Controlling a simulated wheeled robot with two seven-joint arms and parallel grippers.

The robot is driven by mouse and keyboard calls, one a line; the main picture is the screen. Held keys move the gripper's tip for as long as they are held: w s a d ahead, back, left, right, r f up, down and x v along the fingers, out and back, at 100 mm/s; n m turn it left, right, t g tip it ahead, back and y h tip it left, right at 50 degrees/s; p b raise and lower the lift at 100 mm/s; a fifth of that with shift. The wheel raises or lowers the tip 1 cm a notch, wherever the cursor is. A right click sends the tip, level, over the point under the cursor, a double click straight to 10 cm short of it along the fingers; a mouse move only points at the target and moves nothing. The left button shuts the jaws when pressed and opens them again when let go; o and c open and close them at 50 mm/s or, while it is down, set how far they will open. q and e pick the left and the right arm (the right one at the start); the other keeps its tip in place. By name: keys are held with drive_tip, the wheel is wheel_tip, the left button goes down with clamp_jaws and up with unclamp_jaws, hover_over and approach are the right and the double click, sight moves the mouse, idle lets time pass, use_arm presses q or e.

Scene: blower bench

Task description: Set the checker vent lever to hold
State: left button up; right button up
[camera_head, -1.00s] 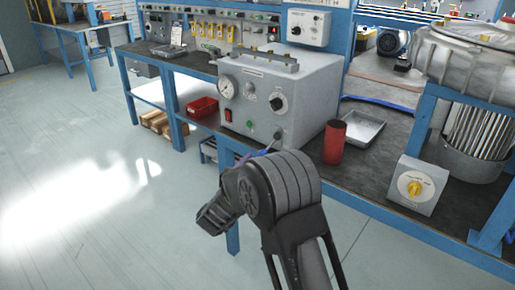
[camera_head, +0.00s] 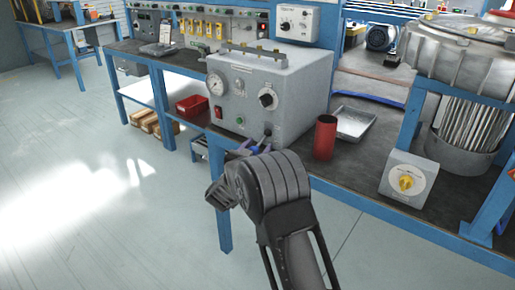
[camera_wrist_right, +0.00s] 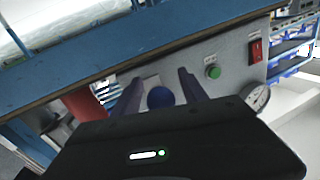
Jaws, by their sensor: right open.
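The checker (camera_head: 285,90) is a grey box on the bench with a gauge, a black dial, a red switch and a green button. Low at the right of its front is a small dark fitting (camera_head: 267,131), apparently the vent lever's base. A blue ball knob (camera_wrist_right: 160,97), seemingly the lever's end, shows in the right wrist view between the two fingers of my right gripper (camera_wrist_right: 160,78). The fingers are open, one on each side; I cannot tell if they touch it. In the head view my right gripper (camera_head: 246,149) is partly hidden by my wrist. My left gripper is out of view.
A red cylinder (camera_head: 325,137) stands close to the checker's right, with a metal tray (camera_head: 352,123) behind it. A grey box with a yellow knob (camera_head: 407,182) is further right. The blue bench edge (camera_head: 380,213) runs below. A red bin (camera_head: 193,105) sits on the lower shelf.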

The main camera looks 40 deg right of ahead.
drive_tip(key=shift+c, duration=0.3)
clamp_jaws()
idle(0.3)
idle(0.8)
